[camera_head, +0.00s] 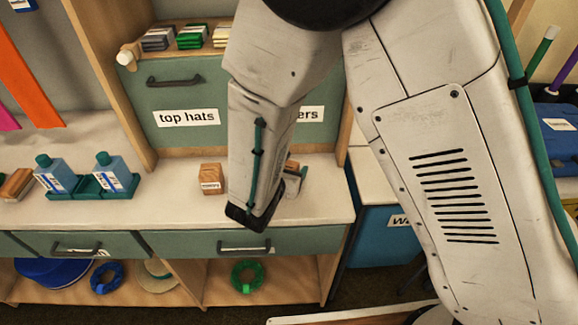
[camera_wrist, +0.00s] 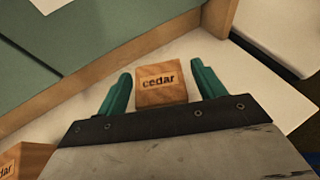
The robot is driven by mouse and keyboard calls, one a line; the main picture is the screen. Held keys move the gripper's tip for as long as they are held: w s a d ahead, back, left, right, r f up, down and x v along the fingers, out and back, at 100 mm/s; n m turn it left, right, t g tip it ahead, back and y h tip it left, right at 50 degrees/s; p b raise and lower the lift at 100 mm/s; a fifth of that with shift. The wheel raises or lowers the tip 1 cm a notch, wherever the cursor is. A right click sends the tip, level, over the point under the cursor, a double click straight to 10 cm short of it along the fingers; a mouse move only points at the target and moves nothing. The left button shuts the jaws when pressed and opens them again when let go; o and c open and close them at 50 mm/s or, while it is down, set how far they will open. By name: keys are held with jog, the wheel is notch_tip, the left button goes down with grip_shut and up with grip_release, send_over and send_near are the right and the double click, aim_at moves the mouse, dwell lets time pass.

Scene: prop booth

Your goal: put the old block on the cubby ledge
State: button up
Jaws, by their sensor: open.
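A wooden block (camera_wrist: 160,86) marked "cedar" stands on the white counter (camera_wrist: 255,90) in the wrist view. My gripper (camera_wrist: 161,74) is open, with its green fingers on either side of this block; I cannot tell whether they touch it. In the head view, my forearm hides most of this area. A second wooden block (camera_head: 210,179) stands on the counter left of my arm, its label too small to read surely. It shows in part at the lower left of the wrist view (camera_wrist: 22,160). Neither visible label reads "old". I cannot tell which surface is the cubby ledge.
Behind the counter stands a green cabinet (camera_head: 180,92) labelled "top hats", with folded items on top. Blue bottles (camera_head: 110,171) stand in a green tray to the left. Drawers (camera_head: 215,243) and open cubbies with a green ring (camera_head: 247,277) lie below. Bare counter lies left of the second block.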

jog(key=v, duration=1)
jog(key=shift+s, duration=0.15)
jog(key=s+d+r+m+g+h, duration=0.1)
jog(key=d+r+m+g, duration=0.25)
jog(key=d+m, duration=0.35)
jog(key=s+d+r+m+g+h, duration=0.1)
jog(key=s+d+r+m+g, duration=0.15)
jog(key=d+r+m, duration=0.4)
jog(key=d+r+m+g+h, duration=0.1)
jog(key=d+r+m+g, duration=0.25)
jog(key=d, duration=0.55)
jog(key=s+d+r+m+y, duration=0.2)
jog(key=s+r+m+y, duration=0.1)
jog(key=s+m, duration=0.4)
jog(key=s+d+r+m+g+y, duration=0.1)
jog(key=s+d+r+m+y, duration=0.1)
jog(key=s+m+y, duration=0.3)
jog(key=shift+s+r+m+y, duration=0.3)
jog(key=shift+s+r+m, duration=0.2)
jog(key=shift+s+m, duration=0.6)
